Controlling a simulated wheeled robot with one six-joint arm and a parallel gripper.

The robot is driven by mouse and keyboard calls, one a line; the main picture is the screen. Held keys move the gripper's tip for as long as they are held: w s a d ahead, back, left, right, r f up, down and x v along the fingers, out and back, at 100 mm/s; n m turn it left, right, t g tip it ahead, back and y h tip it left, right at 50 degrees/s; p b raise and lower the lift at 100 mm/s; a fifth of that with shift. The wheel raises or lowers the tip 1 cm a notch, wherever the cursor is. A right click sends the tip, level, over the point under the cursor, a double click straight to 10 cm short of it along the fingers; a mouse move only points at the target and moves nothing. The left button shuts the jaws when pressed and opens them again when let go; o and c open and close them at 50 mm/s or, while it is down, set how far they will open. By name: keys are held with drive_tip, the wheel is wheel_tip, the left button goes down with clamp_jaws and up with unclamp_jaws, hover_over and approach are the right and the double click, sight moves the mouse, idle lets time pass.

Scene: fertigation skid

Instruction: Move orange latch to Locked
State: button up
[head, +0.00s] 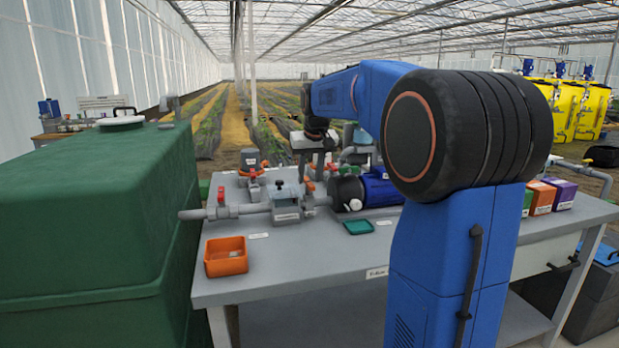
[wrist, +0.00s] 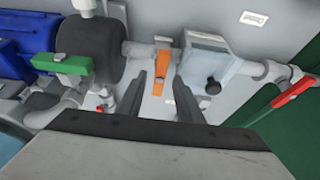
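The orange latch (wrist: 161,72) sits on the grey pipe between a dark round housing and a pale box with a black knob. In the wrist view its handle runs along the picture's upright direction, across the pipe. The latch also shows small in the head view (head: 309,185). My gripper (wrist: 159,80) is open, with one dark finger on each side of the latch's lower end in the wrist view. I cannot tell whether either finger touches it. No Locked marking is readable.
A green handle (wrist: 75,64) is at left and a red handle (wrist: 294,92) at right on the pipework. An orange bin (head: 226,257) and a green tray (head: 358,227) lie on the bench. A large green tank (head: 90,220) stands close at left.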

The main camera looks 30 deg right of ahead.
drive_tip(key=shift+w+f, duration=0.2)
drive_tip(key=shift+f, duration=0.2)
clamp_jaws()
